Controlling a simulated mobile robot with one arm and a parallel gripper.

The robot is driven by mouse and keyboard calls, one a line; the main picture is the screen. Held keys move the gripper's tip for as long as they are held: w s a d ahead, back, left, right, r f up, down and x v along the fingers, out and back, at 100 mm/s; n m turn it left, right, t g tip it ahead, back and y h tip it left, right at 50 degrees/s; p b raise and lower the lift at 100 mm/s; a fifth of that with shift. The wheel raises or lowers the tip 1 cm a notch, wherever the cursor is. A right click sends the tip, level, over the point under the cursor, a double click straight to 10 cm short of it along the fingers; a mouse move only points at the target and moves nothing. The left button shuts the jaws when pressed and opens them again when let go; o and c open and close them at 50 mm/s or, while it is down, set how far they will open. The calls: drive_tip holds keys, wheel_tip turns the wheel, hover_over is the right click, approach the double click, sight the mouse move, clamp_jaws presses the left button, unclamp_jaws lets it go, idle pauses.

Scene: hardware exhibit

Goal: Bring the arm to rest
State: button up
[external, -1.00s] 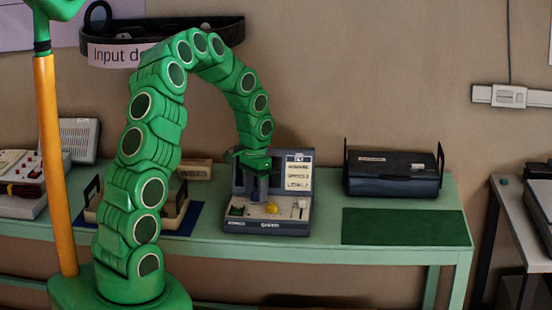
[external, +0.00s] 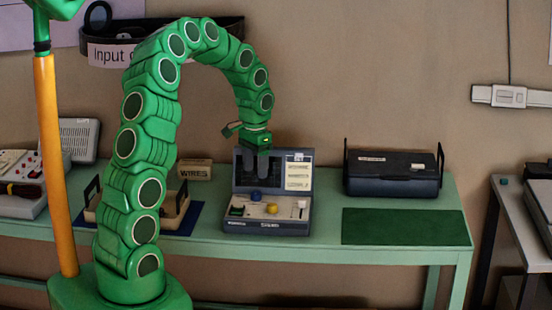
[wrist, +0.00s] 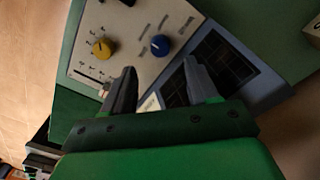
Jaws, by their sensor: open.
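My green segmented arm arches over the table in the external view. My gripper (external: 263,165) hangs above the back of a grey control box, its fingers pointing down. In the wrist view my gripper (wrist: 161,88) has its two dark fingers apart, with nothing held between them. The control box (external: 266,226) has a blue knob (external: 256,196), a yellow knob (external: 272,208), a green switch (external: 237,211) and a white slider (external: 302,205). The blue knob (wrist: 160,45) and yellow knob (wrist: 102,47) stand beyond the fingertips, apart from them.
A dark case (external: 392,177) stands on the green table (external: 330,248) to the right, behind a bare green mat (external: 404,227). A handled tray (external: 173,220) and a box marked WIRES (external: 195,171) are to the left. A dark wall shelf (external: 190,27) is behind my arm.

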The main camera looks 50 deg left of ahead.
drive_tip(key=shift+r, duration=0.2)
idle(0.3)
drive_tip(key=shift+d+r, duration=0.15)
drive_tip(key=shift+d, duration=0.05)
drive_tip(key=s+d+r+m, duration=0.1)
drive_tip(key=s+d+r, duration=0.5)
drive_tip(key=d, duration=0.4)
drive_tip(key=s+d+r+m, duration=0.2)
drive_tip(key=s+d+r, duration=0.4)
drive_tip(key=d, duration=0.5)
drive_tip(key=s+d+n+g, duration=0.1)
drive_tip(key=s+d+n, duration=0.1)
drive_tip(key=s, duration=2.4)
drive_tip(key=shift+d+r+n+g, duration=0.15)
drive_tip(key=shift+r+n+g, duration=0.25)
drive_tip(key=shift+r+n, duration=0.1)
